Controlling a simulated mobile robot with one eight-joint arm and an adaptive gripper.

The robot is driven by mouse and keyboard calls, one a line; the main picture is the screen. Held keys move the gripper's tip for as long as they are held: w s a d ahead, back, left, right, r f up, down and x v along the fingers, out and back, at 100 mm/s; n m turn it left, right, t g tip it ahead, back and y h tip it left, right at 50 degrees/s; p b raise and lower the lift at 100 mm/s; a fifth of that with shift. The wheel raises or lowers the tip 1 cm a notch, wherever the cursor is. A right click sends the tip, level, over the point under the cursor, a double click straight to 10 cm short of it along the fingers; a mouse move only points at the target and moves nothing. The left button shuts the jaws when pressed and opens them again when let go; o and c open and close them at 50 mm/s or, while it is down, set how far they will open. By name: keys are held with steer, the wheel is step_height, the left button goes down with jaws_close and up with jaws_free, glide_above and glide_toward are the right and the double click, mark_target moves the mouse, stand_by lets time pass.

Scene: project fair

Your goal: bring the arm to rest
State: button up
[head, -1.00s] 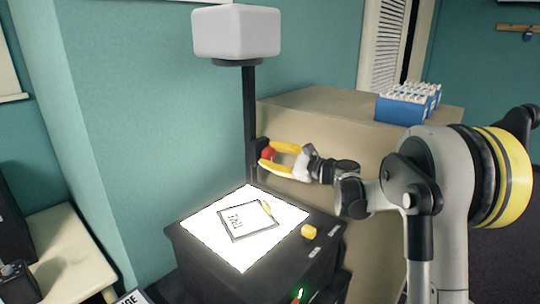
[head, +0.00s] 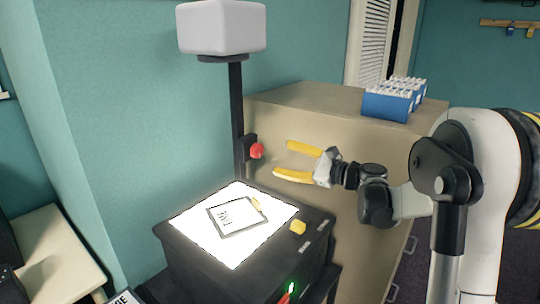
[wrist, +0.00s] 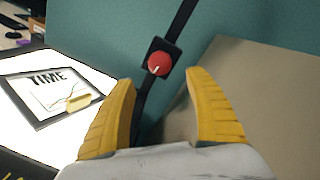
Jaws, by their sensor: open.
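My gripper (head: 306,160) is open and empty, with its yellow fingers spread apart. In the head view it hangs to the right of a red knob (head: 257,151) on a black post, clear of it. In the wrist view the red knob (wrist: 159,63) shows beyond and between the two fingertips, with its pale mark visible. My arm reaches in from the right side of the head view.
A lit panel (head: 190,222) on a black box bears a framed sheet (head: 235,218) reading "TIME" and a small yellow piece. A beige cabinet (head: 330,115) with blue boxes (head: 388,105) stands behind my gripper.

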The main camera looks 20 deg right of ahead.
steer(key=shift+v, duration=1.05)
steer(key=shift+a, duration=0.1)
steer(key=s+a+f+n+g+h, duration=0.1)
steer(key=s+a+n, duration=0.2)
steer(key=s+a, duration=0.1)
steer(key=s+a+f+n+g+h, duration=0.1)
steer(key=s+a+n+g+h, duration=0.1)
steer(key=s, duration=0.4)
steer(key=s+a+f+n+g+h, duration=0.1)
steer(key=s+a+f+n+g, duration=0.1)
steer(key=s+a+n, duration=0.2)
steer(key=shift+s+a+f+n+h, duration=0.15)
steer(key=shift+s+a+n+h, duration=0.2)
steer(key=shift+s+a, duration=0.5)
steer(key=s+f+n+h, duration=0.1)
steer(key=s, duration=0.1)
steer(key=s+f+n+h, duration=0.1)
steer(key=s+n, duration=0.1)
steer(key=s, duration=0.1)
steer(key=s+f+n+g+h, duration=0.1)
steer(key=s, duration=0.2)
steer(key=shift+n, duration=0.25)
steer(key=s+d+f+n+h, duration=0.3)
steer(key=s+n, duration=0.3)
steer(key=s, duration=0.3)
steer(key=shift+d+f+h, duration=0.3)
steer(key=shift+d+h, duration=0.05)
steer(key=shift+d, duration=0.1)
steer(key=shift+w, duration=0.1)
